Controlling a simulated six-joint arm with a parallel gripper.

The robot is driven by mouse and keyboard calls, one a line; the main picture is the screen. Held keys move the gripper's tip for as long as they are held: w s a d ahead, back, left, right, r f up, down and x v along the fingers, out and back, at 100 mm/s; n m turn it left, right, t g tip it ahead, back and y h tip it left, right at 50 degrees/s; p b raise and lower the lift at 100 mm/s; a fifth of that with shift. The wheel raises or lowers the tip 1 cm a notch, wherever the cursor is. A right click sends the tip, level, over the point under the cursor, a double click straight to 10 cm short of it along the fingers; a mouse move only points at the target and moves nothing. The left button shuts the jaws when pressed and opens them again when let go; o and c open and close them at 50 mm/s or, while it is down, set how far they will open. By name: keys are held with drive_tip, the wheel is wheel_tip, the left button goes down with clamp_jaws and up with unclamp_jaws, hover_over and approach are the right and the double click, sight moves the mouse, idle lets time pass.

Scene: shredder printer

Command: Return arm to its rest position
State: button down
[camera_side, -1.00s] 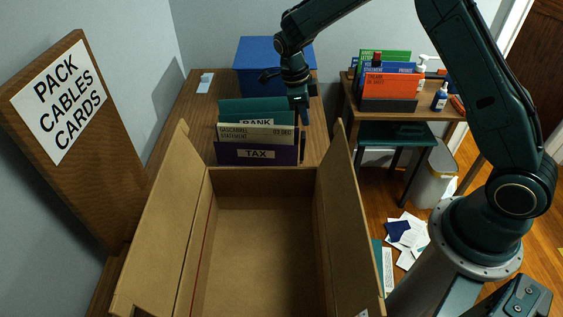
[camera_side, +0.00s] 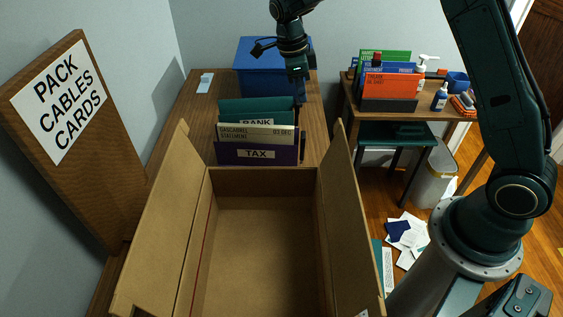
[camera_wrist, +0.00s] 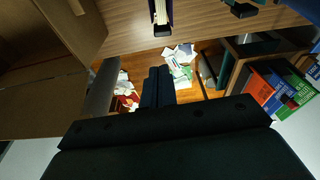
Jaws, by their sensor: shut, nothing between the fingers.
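My gripper (camera_side: 298,92) hangs pointing down above the wooden desk, just right of the upright folders and in front of the blue box. It is shut and holds nothing. In the wrist view its closed fingers (camera_wrist: 158,87) show in the middle, with the floor and scattered papers beyond them. My arm reaches in from the right side, and its upper links leave the top of the side view.
An open, empty-looking cardboard box (camera_side: 262,184) stands in front. Folders marked BANK and TAX (camera_side: 257,153) stand on the desk (camera_side: 190,118). A blue box (camera_side: 262,70) sits behind. A side table (camera_side: 390,115) at right holds colored folders (camera_side: 392,82).

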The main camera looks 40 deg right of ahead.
drive_tip(key=s+r+n+t, duration=0.4)
drive_tip(key=s+r+n, duration=0.9)
drive_tip(key=s+r, duration=0.1)
drive_tip(key=s+a+n+t+y, duration=0.1)
drive_tip(key=s+a+n+t, duration=0.1)
drive_tip(key=s+n, duration=1.1)
drive_tip(key=shift+s+a+r+t+y, duration=0.3)
drive_tip(key=shift+s+r+t, duration=0.25)
drive_tip(key=shift+s, duration=0.7)
